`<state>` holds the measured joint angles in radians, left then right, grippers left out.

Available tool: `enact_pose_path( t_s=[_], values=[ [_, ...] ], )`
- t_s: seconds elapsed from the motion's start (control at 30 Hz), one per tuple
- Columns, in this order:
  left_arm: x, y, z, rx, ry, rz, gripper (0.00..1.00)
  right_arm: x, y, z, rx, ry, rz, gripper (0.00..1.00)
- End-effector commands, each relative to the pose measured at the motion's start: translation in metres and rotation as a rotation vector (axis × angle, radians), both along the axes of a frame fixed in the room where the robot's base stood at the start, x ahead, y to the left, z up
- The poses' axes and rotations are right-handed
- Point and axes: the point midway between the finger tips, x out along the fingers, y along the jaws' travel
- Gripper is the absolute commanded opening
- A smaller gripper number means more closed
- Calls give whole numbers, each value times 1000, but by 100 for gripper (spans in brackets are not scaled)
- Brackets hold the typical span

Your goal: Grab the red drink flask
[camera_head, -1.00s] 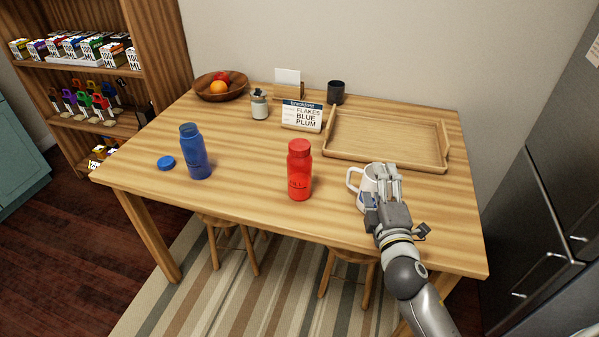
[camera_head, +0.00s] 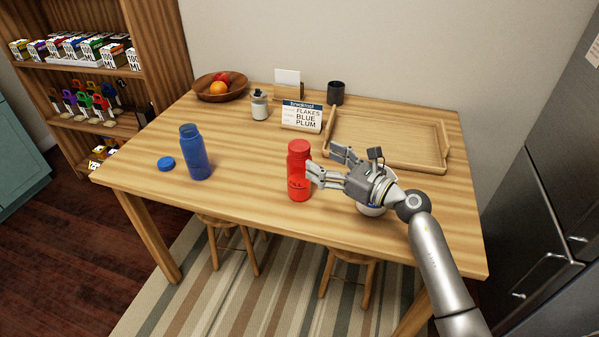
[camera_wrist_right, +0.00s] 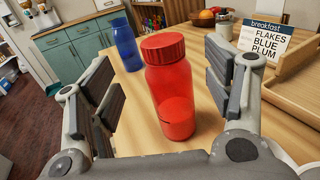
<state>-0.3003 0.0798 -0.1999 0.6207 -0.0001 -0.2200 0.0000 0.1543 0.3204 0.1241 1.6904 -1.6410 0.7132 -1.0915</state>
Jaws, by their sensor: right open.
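The red drink flask (camera_head: 299,172) stands upright on the table with its red lid on, near the front middle. In the right wrist view the flask (camera_wrist_right: 170,90) stands between the two open fingers, with a gap on each side. My right gripper (camera_head: 323,166) is open and level beside the flask, coming from its right, and is not closed on it. It also shows large in the right wrist view (camera_wrist_right: 165,95). My left gripper is not in view.
A blue bottle (camera_head: 195,153) stands uncapped left of the flask, beside a blue cap (camera_head: 166,163). A mug (camera_head: 372,209) is mostly hidden under my right arm. A wooden tray (camera_head: 386,163) and a breakfast sign (camera_head: 302,117) are behind. The table between the bottles is clear.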

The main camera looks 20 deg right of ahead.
Motion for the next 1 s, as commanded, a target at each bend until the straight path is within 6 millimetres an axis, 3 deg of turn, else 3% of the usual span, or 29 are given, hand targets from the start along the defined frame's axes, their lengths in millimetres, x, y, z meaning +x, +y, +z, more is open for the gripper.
enact_pose_path(
  t_s=[0.1, 0.37, 0.7, 1.0],
  values=[
    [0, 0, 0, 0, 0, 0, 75, 16, 10, 1, 4, -2, 0, 74],
    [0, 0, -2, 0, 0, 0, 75, 33, 20, 0, 5, -2, -1, 74],
    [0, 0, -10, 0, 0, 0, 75, 70, 41, -1, 6, -1, 0, 74],
    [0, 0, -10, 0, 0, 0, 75, 73, 43, 0, 4, 0, 0, 74]
  ],
)
